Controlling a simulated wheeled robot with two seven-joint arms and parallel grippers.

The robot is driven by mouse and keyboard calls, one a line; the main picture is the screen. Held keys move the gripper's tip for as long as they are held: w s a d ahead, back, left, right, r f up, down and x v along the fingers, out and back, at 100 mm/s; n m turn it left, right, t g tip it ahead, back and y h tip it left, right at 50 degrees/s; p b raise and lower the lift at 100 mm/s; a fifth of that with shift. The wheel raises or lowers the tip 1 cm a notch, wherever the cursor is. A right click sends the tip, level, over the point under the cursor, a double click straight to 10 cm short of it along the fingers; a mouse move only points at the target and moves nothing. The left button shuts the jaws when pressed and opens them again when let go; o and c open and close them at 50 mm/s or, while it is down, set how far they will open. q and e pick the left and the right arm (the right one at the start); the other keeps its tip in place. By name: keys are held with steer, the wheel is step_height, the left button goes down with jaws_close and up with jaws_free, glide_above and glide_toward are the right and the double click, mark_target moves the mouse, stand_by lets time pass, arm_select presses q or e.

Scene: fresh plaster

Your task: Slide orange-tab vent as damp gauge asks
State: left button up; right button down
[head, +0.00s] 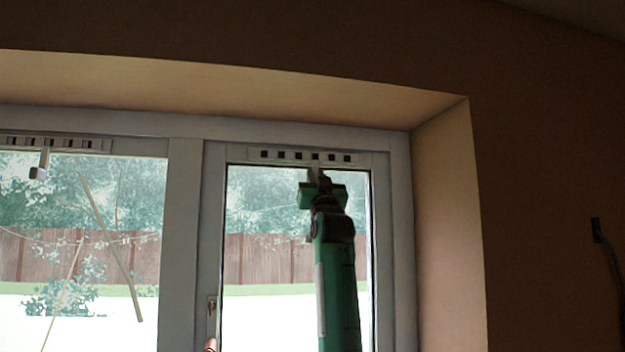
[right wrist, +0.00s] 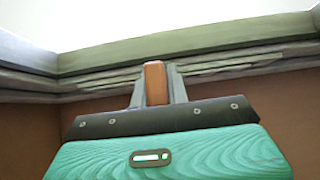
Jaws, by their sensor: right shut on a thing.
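The right-hand slotted vent (head: 290,156) is a pale strip at the top of the right window, with several dark openings showing. My right gripper (head: 315,172) reaches up from below to the vent's lower edge, right of its middle. In the right wrist view the gripper (right wrist: 158,88) is shut on an orange-brown tab (right wrist: 155,82), which stands between its two grey fingers. In the head view the fingers hide the tab. I cannot make out a damp gauge in either view.
A second slotted vent (head: 80,144) with a pale hanging tab (head: 39,172) is above the left window. The window frame (head: 186,240) and the deep plaster reveal (head: 445,190) bound the space. A dark fitting (head: 597,230) is on the right wall.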

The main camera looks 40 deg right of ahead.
steer(key=shift+s+d, duration=0.1)
steer(key=shift+d, duration=0.15)
steer(key=c, duration=1.4)
jaws_free()
steer(key=shift+o, duration=0.2)
steer(key=shift+s+d, duration=0.15)
steer(key=shift+d, duration=0.05)
steer(key=shift+s+a+f+b, duration=0.15)
steer(key=shift+a+f+b, duration=0.1)
steer(key=shift+f+b, duration=0.15)
steer(key=b+v, duration=0.8)
steer(key=v, duration=0.5)
steer(key=shift+b, duration=0.3)
